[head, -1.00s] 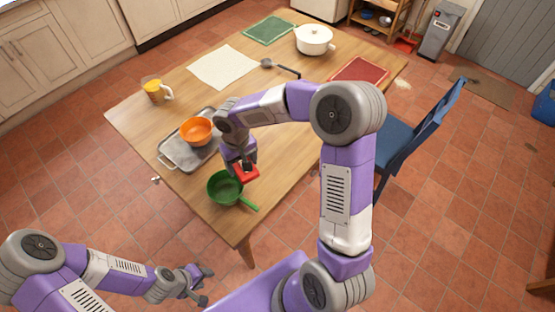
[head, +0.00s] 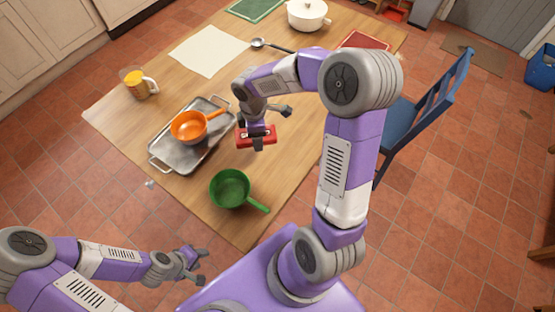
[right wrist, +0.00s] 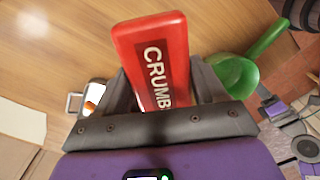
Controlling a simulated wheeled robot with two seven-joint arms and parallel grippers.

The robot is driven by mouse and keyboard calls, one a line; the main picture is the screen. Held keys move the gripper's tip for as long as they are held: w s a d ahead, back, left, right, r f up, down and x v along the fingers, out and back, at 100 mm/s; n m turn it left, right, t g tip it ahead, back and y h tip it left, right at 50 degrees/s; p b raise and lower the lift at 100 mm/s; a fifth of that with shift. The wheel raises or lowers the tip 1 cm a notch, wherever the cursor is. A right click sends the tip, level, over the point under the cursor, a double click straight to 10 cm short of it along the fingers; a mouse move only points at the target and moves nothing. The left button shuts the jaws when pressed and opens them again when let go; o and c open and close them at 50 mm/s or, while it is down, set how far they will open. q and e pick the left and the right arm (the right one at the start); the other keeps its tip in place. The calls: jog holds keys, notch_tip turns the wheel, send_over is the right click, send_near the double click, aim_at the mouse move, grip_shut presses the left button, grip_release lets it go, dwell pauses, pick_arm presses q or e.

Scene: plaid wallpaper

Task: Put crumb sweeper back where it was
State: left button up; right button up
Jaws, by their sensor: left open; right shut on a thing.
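The crumb sweeper (head: 270,135) is a red block with "CRUMB" lettering, readable in the right wrist view (right wrist: 152,50). My right gripper (head: 257,140) is shut on it and holds it over the wooden table (head: 290,170), right of the metal tray and beyond the green pan. In the right wrist view the sweeper sticks out from between the dark fingers. I cannot tell its exact height above the table. My left gripper (head: 195,266) is open and empty, low at the left, off the table's near edge.
An orange strainer-like pan (head: 187,128) rests on the metal tray (head: 162,160). A green pan (head: 231,190) stands near the front corner. A mug (head: 138,88), pale cloth (head: 208,50), ladle (head: 259,43), white pot (head: 307,14) and red mat (head: 366,41) lie farther back. A blue chair (head: 415,112) stands right.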

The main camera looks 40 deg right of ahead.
aim_at(272, 133)
jog(key=d+n, duration=0.1)
jog(key=n, duration=0.1)
jog(key=s+d+f+n+b, duration=0.1)
jog(key=n, duration=0.1)
jog(key=s+d+f+n, duration=0.1)
jog(key=d+n, duration=0.1)
jog(key=shift+s+b, duration=0.25)
jog(key=shift+b, duration=0.1)
jog(key=f+n+b, duration=0.1)
jog(key=f, duration=0.2)
jog(key=d+f+n+b, duration=0.1)
jog(key=f+b, duration=0.1)
jog(key=f, duration=0.2)
jog(key=s+f+n+b, duration=0.1)
jog(key=f, duration=0.2)
jog(key=shift+d+f, duration=0.2)
jog(key=shift+f+b, duration=0.2)
jog(key=shift+b, duration=0.15)
jog(key=o, duration=1)
jog(key=shift+r, duration=0.15)
